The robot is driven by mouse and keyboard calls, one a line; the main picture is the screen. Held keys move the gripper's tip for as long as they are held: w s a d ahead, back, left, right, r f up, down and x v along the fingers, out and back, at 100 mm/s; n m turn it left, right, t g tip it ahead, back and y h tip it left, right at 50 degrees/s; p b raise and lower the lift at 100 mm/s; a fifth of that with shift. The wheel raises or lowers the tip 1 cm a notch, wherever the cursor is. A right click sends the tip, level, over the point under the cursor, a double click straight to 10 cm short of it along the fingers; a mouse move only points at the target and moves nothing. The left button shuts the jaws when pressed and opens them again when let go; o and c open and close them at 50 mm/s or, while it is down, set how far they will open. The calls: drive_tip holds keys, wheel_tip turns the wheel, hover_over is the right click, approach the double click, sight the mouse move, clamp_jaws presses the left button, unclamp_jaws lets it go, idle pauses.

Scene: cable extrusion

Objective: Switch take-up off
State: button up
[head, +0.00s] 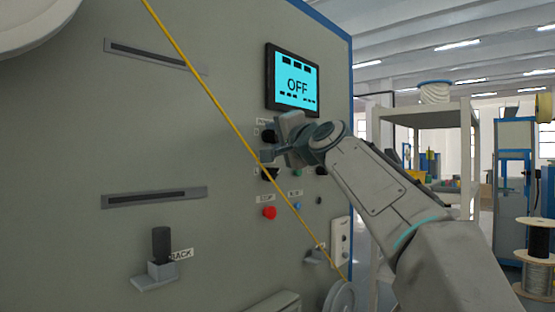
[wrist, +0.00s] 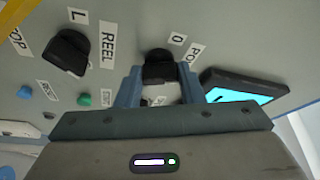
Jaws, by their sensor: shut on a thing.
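My gripper (head: 268,147) is at the grey machine panel, just below the display. In the wrist view my gripper (wrist: 160,82) has its two blue-grey fingers on either side of a black rotary knob (wrist: 158,66) and is shut on it. Labels beside this knob read "0" and "PO", the rest cut off. In the head view the knob (head: 267,135) is partly hidden by my gripper. The display (head: 296,80) reads "OFF" on cyan; its edge also shows in the wrist view (wrist: 248,88).
A second black knob (wrist: 68,52) sits by a "REEL" label. A red button (head: 269,213), a blue button (head: 297,206) and a green button (wrist: 84,99) are nearby. A yellow cable (head: 215,100) runs diagonally across the panel, close to my gripper. A black lever (head: 161,245) stands lower left.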

drive_tip(key=n+y+b, duration=0.1)
drive_tip(key=n+b, duration=0.2)
drive_tip(key=n, duration=0.1)
drive_tip(key=shift+w+f+y+b, duration=0.1)
drive_tip(key=shift+f+y+b, duration=0.25)
drive_tip(key=shift+y, duration=0.05)
drive_tip(key=shift+r+n+b, duration=0.15)
drive_tip(key=shift+n+b, duration=0.25)
drive_tip(key=shift+n, duration=0.2)
drive_tip(key=shift+r, duration=0.1)
drive_tip(key=o, duration=1)
drive_tip(key=shift+b+v, duration=4.25)
drive_tip(key=shift+v, duration=2.75)
drive_tip(key=shift+w, duration=0.15)
